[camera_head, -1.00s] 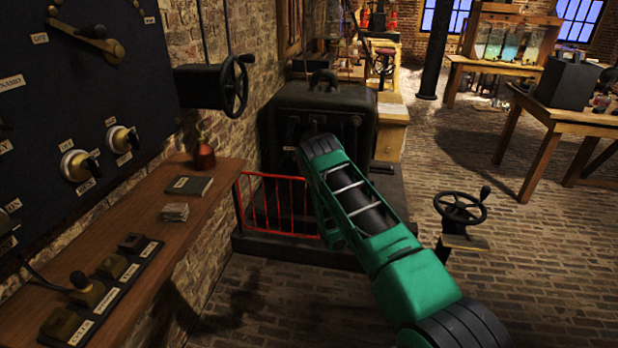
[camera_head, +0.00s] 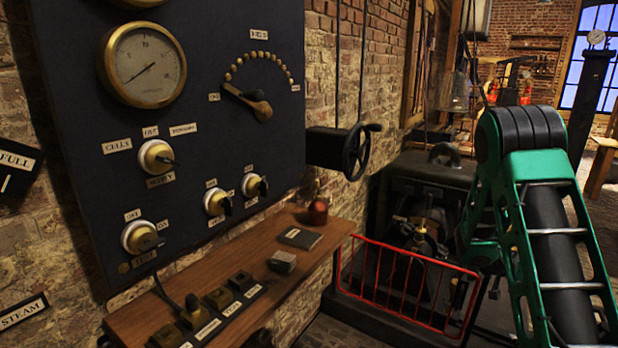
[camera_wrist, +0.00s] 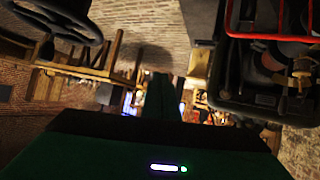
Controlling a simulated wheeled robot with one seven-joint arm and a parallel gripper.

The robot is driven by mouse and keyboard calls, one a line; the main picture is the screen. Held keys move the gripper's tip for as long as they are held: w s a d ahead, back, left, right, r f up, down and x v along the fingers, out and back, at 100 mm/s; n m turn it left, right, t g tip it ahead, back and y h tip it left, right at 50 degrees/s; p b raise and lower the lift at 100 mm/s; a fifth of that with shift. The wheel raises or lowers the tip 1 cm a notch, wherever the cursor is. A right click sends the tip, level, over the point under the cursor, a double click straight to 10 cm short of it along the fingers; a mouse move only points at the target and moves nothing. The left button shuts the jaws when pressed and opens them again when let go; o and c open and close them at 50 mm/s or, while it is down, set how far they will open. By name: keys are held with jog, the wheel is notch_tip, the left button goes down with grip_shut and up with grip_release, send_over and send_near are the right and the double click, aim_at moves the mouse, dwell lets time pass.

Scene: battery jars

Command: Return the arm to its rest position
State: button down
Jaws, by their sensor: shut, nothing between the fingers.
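My green arm (camera_head: 530,170) rises at the right of the head view, with a black ribbed joint at its top and a black tube between its rails. It is folded, with the bend high up, and stands to the right of the red railing (camera_head: 410,284). My gripper's fingers do not show in either view. The wrist view shows a dark green housing of mine (camera_wrist: 150,150) with a small white and green light along the bottom.
A dark switch panel (camera_head: 200,120) with dials and knobs fills the left. Below it a wooden shelf (camera_head: 240,275) holds a book, a red bottle and key switches. A black handwheel (camera_head: 358,152) juts from the brick wall. A dark machine (camera_head: 425,190) stands behind the railing.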

jog(key=s+a+r+g+y, duration=0.2)
jog(key=s+a+r, duration=0.25)
jog(key=s, duration=0.35)
jog(key=s+a+r+g+y, duration=0.15)
jog(key=s+a+r, duration=0.3)
jog(key=s, duration=0.45)
jog(key=s+a+r+n+y, duration=0.2)
jog(key=s+a+y, duration=0.1)
jog(key=s+a, duration=0.6)
jog(key=s+a+r+n+g+y, duration=0.1)
jog(key=s+a+r+n+y, duration=0.2)
jog(key=s+a, duration=0.6)
jog(key=s+y, duration=0.1)
jog(key=s, duration=0.3)
jog(key=shift+s+r, duration=0.2)
jog(key=shift+s, duration=0.05)
jog(key=shift+a+g, duration=0.1)
jog(key=shift+g, duration=0.15)
